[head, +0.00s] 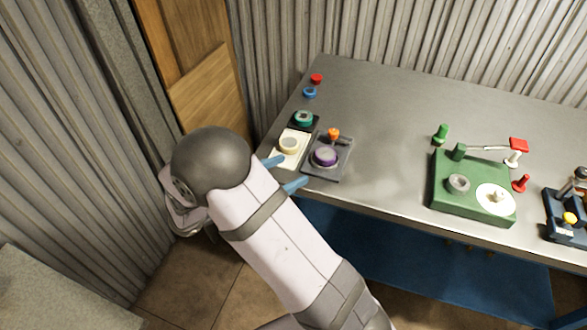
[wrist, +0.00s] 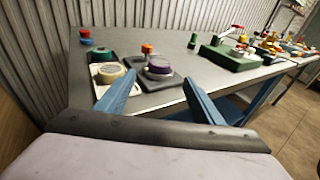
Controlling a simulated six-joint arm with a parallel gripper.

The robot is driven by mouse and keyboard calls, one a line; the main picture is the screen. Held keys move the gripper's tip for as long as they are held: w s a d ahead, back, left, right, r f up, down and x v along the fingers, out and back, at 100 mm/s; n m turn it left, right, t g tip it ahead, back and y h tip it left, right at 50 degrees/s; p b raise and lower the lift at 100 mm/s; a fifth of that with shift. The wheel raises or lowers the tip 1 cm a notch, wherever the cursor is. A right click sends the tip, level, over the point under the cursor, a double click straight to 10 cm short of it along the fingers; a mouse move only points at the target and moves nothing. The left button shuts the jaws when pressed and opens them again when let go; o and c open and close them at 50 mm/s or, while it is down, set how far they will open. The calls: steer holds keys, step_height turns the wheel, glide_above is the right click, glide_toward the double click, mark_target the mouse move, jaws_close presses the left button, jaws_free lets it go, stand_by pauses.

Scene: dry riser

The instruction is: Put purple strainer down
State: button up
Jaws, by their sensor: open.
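The purple strainer (head: 325,156) is a round purple piece with a pale rim below it. It sits on a dark grey square plate (head: 342,171) near the table's front left edge. It also shows in the wrist view (wrist: 158,67), ahead of the fingers and between them. My gripper (head: 284,173) is open and empty at the table's front edge, with its two blue fingers spread. In the wrist view my gripper (wrist: 158,92) points toward the strainer and is apart from it.
Beside the strainer are an orange knob (head: 333,134), a cream piece (head: 289,145) on a white plate and a teal piece (head: 304,118) on a dark plate. Red (head: 316,78) and blue (head: 309,92) caps lie behind. A green box (head: 470,188) stands right; the table between is clear.

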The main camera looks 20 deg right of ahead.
steer(key=s+d+f+m+g+y, duration=0.1)
steer(key=s+f+m+g+y, duration=0.1)
steer(key=s+m+g+y, duration=0.3)
steer(key=s+d+f+m+g+y, duration=0.15)
steer(key=s+m, duration=0.25)
steer(key=s, duration=0.4)
steer(key=s+a+f+m+t+y, duration=0.2)
steer(key=s+a+m+y, duration=0.2)
steer(key=a+m+y, duration=0.5)
steer(key=m, duration=0.2)
steer(key=shift+f+m, duration=0.35)
steer(key=shift+m, duration=0.05)
steer(key=shift+t, duration=0.25)
step_height(320, 180, up, 9)
steer(key=p, duration=0.9)
step_height(320, 180, down, 7)
steer(key=b, duration=0.7)
